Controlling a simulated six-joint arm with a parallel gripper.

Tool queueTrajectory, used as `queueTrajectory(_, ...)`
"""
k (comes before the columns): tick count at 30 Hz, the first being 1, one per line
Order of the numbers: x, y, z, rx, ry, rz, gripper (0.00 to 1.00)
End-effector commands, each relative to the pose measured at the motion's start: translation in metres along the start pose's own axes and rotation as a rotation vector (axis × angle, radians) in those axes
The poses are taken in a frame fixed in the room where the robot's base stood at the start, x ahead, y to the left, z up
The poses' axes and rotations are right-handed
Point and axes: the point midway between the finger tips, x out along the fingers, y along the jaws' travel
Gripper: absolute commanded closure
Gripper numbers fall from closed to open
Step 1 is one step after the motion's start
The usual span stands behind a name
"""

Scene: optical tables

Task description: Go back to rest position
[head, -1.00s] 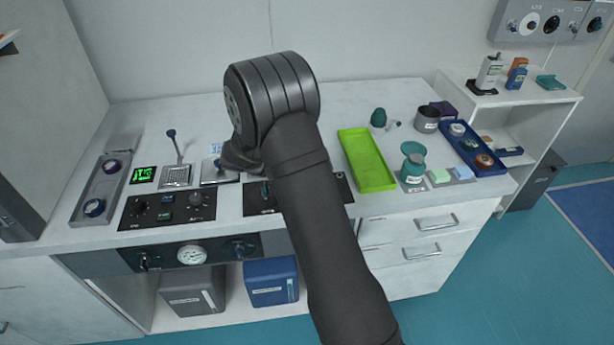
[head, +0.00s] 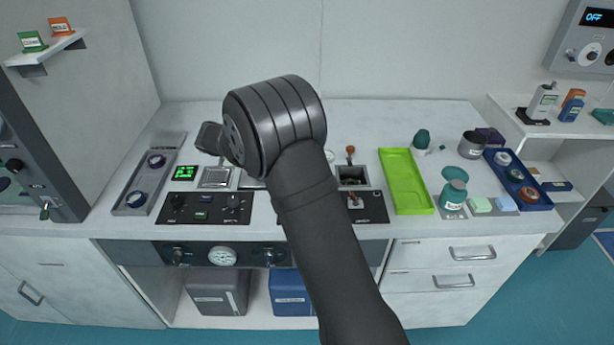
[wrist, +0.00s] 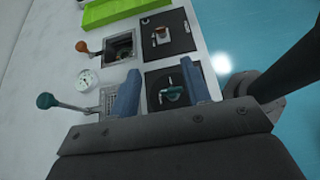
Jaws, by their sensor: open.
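My gripper (wrist: 163,92) is open, with its two blue fingers apart and nothing held between them in the wrist view. A black panel with a teal knob (wrist: 172,93) shows between and beyond the fingers; it appears lower than they are. In the head view, my arm is raised in front of the counter (head: 345,112), and the gripper end (head: 210,138) points left behind the wrist joint. The fingers are not clear there. My arm hides part of the middle of the counter.
A lever with a teal ball (wrist: 45,100) and an orange-ball lever (wrist: 82,46) stand near the gripper. A green tray (head: 405,182), a teal-lidded jar (head: 453,194) and a blue tray (head: 530,190) lie to the right. A wall shelf (head: 45,51) is at upper left.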

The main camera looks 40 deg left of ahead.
Motion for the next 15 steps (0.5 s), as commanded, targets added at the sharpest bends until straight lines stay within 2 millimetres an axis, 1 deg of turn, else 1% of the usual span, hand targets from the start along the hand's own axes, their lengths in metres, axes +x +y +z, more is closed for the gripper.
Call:
queueTrajectory(1, -0.0043, 0.0002, -0.0004, 0.0, 0.001, 0.002, 0.56)
queueTrajectory(5, -0.0086, -0.0003, -0.0004, -0.001, 0.0, 0.0, 0.56)
queueTrajectory(15, -0.0067, -0.0001, -0.0001, 0.0, 0.0, 0.0, 0.56)
